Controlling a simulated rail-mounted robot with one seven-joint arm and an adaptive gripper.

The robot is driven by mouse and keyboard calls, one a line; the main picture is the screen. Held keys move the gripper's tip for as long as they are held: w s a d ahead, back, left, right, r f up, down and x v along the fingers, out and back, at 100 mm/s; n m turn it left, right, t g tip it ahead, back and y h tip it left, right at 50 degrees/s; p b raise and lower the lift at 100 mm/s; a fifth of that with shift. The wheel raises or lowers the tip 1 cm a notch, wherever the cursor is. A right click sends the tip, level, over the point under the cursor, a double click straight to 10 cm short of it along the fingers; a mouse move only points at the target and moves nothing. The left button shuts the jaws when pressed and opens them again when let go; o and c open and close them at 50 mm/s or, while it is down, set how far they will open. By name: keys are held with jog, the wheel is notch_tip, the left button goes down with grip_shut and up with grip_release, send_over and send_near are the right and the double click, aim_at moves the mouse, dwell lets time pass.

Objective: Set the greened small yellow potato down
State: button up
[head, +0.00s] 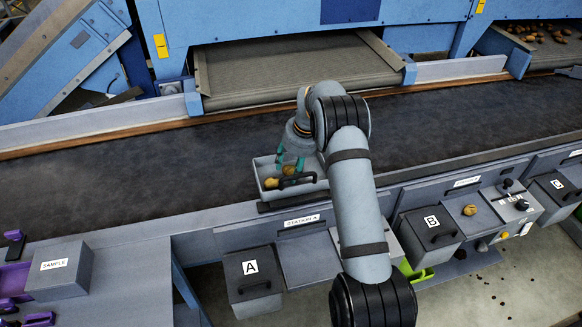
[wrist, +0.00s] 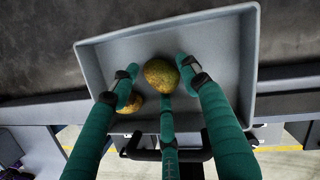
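The greenish-yellow potato (wrist: 161,73) lies in the grey tray (wrist: 225,45), between the teal fingers of my gripper (wrist: 160,75) in the wrist view. A gap shows between it and the left finger; the right fingertip is close beside it. My gripper looks open. A second yellow potato (wrist: 137,103) is partly hidden behind the left finger. In the head view my gripper (head: 289,160) reaches down into the tray (head: 266,166), where one potato (head: 271,183) shows at the left and another (head: 289,170) is beside it near the fingers.
The tray sits at the near edge of the dark conveyor belt (head: 130,170), above the station A label (head: 302,221). Bins A (head: 252,285) and B (head: 432,230) and a sample box (head: 62,272) stand in front. A potato (head: 470,210) lies on the right-hand ledge.

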jog(key=shift+o, duration=0.6)
jog(key=shift+r, duration=0.4)
jog(key=b+v, duration=0.2)
jog(key=v, duration=0.9)
jog(key=shift+r, duration=0.25)
